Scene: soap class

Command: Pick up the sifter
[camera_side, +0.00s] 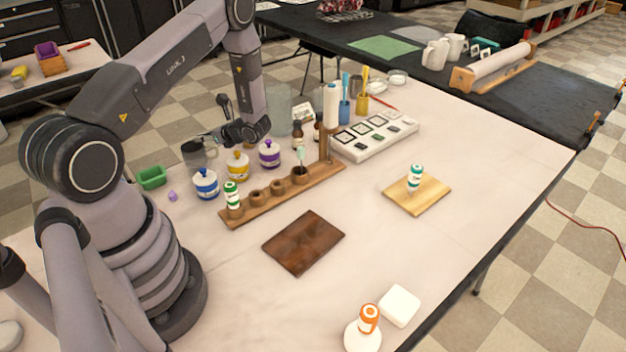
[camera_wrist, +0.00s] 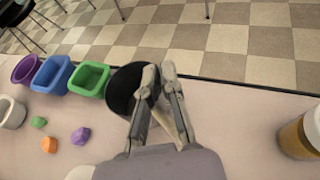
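A dark round cup, which looks like the sifter (camera_wrist: 121,92), stands near the table edge in the wrist view. In the side view a dark grey vessel (camera_side: 194,155) at the same place, behind the jars, seems to be it. My gripper (camera_wrist: 160,72) is at the cup's right side in the wrist view, its two fingers close together with a narrow gap. A tan piece shows between the fingers. I cannot tell whether it is a handle or whether the fingers touch it. In the side view my gripper (camera_side: 216,138) reaches left towards the vessel and its fingers are unclear.
Green (camera_wrist: 89,79), blue (camera_wrist: 52,75) and purple (camera_wrist: 25,69) bins stand left of the cup. Several coloured lumps lie in front. An amber jar (camera_wrist: 299,137) is at the right.

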